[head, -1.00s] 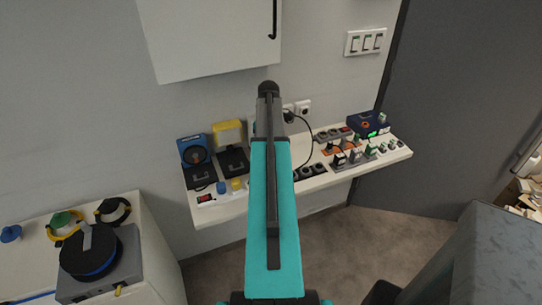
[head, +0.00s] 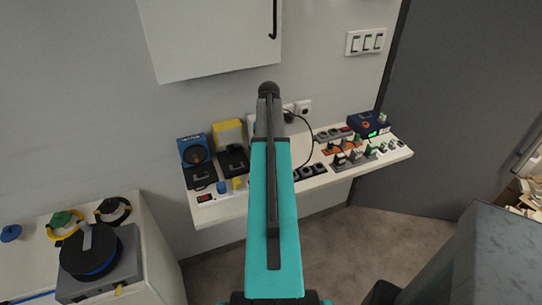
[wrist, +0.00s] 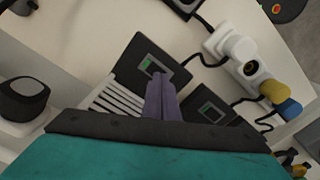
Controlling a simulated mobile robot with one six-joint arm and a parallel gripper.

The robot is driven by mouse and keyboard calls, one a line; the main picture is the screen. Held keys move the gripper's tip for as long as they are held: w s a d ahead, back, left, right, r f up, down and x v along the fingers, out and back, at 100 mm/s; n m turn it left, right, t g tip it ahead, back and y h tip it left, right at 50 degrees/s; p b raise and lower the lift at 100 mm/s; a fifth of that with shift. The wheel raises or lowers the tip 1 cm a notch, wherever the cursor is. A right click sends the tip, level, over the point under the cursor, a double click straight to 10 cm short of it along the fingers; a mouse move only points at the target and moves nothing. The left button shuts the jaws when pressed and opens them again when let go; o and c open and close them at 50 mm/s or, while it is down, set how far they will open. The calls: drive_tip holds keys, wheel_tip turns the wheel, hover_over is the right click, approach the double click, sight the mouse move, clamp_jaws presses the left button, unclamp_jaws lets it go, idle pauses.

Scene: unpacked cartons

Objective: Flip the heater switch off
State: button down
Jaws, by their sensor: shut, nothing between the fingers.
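No label is readable, so I cannot tell which switch is the heater's. A white wall plate with three rocker switches (head: 366,41) is at the upper right in the head view. A white power strip (head: 212,203) with a red switch (head: 204,198) lies at the shelf's front left. It also shows in the wrist view (wrist: 217,41) with white, yellow and blue plugs. My arm hides the gripper in the head view.
The white shelf (head: 235,213) is crowded with a blue device (head: 192,148), a yellow device (head: 228,134) and several plugs at the right. A black cord hangs from a wall socket (head: 303,107). A wall cabinet (head: 205,40) is above. A cable reel (head: 89,252) stands at lower left.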

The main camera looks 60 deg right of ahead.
idle(0.3)
wheel_tip(320, 180, up, 7)
drive_tip(key=p, duration=0.4)
idle(0.7)
drive_tip(key=shift+s+f, duration=0.1)
drive_tip(key=shift+f, duration=0.05)
idle(0.5)
